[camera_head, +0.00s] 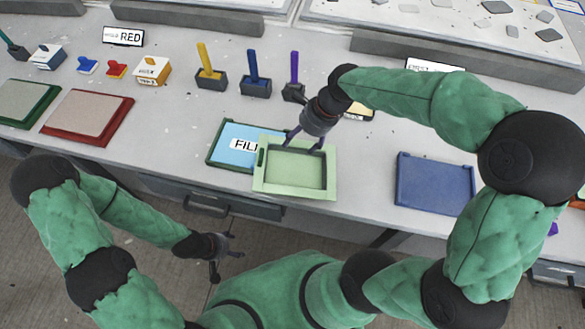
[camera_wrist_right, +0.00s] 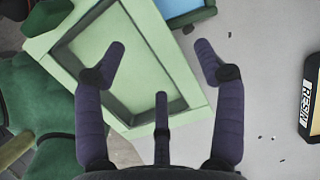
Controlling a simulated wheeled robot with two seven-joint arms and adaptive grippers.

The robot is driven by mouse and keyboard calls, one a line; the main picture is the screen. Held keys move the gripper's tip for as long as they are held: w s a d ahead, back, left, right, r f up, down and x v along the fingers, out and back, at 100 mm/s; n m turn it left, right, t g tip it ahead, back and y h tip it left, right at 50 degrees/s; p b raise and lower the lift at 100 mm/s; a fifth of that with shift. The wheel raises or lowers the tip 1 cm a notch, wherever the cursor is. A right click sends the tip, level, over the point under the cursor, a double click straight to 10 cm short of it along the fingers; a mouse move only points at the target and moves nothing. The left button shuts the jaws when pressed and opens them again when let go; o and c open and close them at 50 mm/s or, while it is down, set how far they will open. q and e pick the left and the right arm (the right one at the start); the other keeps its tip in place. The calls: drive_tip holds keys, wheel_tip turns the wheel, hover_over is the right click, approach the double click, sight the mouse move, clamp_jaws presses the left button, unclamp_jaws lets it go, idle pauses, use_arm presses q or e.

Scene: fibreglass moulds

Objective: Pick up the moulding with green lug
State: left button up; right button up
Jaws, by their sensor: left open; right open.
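The light green moulding (camera_head: 328,185) is a shallow rectangular tray with a dark green lug (camera_head: 261,156) at its left end. It lies at the front of the grey table, partly over a blue panel marked "FILL" (camera_head: 230,144). My right gripper (camera_head: 305,144) is open above the moulding's far rim. In the right wrist view, the moulding (camera_wrist_right: 125,75) shows below the open fingers of my right gripper (camera_wrist_right: 160,60). One finger is over its recess and the other is beyond its rim. Contact cannot be told. My left gripper (camera_head: 232,247) is open and empty, in front of the table edge.
A blue flat tray (camera_head: 435,183) lies to the right, and red (camera_head: 88,116) and green (camera_head: 25,104) ones to the left. Yellow (camera_head: 206,65), blue (camera_head: 256,75) and purple-handled (camera_head: 294,75) tools stand behind. A yellow-and-black labelled item (camera_wrist_right: 311,100) lies right of the gripper.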

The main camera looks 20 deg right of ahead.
sight(294, 145)
drive_tip(key=b+x, duration=0.1)
drive_tip(key=x, duration=0.2)
drive_tip(key=shift+a+f, duration=0.1)
drive_tip(key=shift+f, duration=0.1)
drive_tip(key=shift+c, duration=0.9)
clamp_jaws()
drive_tip(key=shift+r, duration=0.2)
drive_tip(key=shift+r, duration=0.25)
wheel_tip(294, 145, up, 3)
drive_tip(key=shift+s+r+p, duration=0.1)
drive_tip(key=shift+p, duration=0.7)
drive_tip(key=s+d+r+p, duration=0.5)
drive_tip(key=s+r, duration=0.4)
drive_tip(key=s, duration=0.3)
drive_tip(key=shift+s+d+p, duration=0.25)
drive_tip(key=shift+d+p, duration=0.05)
drive_tip(key=shift+d, duration=0.1)
